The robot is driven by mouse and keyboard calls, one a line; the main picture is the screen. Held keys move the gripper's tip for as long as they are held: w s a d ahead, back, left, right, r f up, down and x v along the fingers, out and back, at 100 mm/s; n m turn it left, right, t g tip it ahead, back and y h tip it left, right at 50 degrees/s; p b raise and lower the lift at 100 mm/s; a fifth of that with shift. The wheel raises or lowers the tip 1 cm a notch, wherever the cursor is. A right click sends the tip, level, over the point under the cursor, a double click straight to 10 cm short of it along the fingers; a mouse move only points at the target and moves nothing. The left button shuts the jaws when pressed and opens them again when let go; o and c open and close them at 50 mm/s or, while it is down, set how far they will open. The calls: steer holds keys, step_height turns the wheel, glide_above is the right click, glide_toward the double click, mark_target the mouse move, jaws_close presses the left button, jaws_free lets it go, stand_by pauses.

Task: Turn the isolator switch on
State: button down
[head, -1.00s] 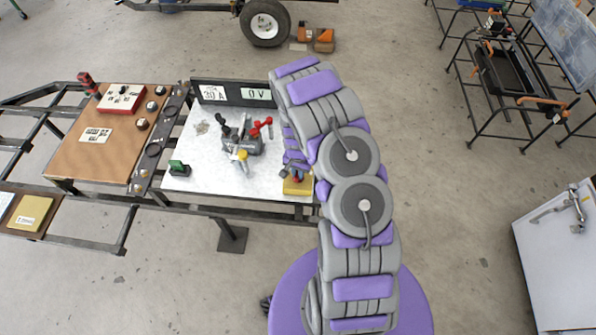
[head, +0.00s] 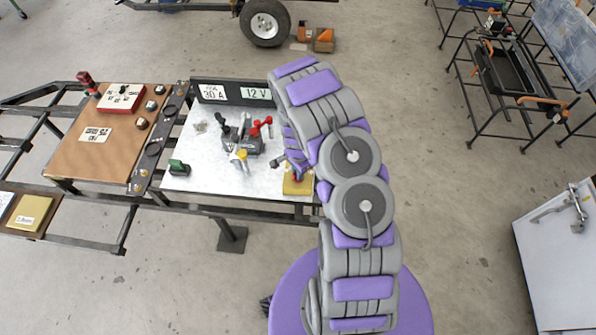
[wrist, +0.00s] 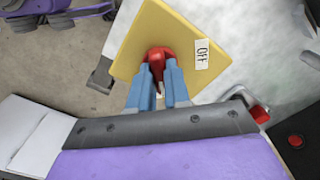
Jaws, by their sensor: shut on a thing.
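The isolator switch is a red knob (wrist: 158,54) on a yellow plate (wrist: 142,32), seen in the wrist view. A white OFF label (wrist: 202,54) sits at the plate's right side. My gripper (wrist: 159,78) has its blue fingers shut on the red knob from below. In the head view the yellow plate (head: 300,186) lies at the front right corner of the pale board, with the knob mostly hidden by my arm. The display sign (head: 256,93) at the back of the board reads 12 V.
The pale board (head: 205,178) carries a grey device with red, black and yellow parts (head: 245,140) and a green part (head: 179,167). A brown panel (head: 65,150) stands to its left. Open floor (head: 450,210) lies to the right of my arm.

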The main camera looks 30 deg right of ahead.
steer(key=shift+w+r, duration=0.15)
steer(key=shift+w, duration=0.1)
steer(key=c, duration=1.1)
jaws_free()
steer(key=shift+s, duration=0.15)
steer(key=shift+r+p, duration=1.3)
steer(key=shift+r, duration=7.25)
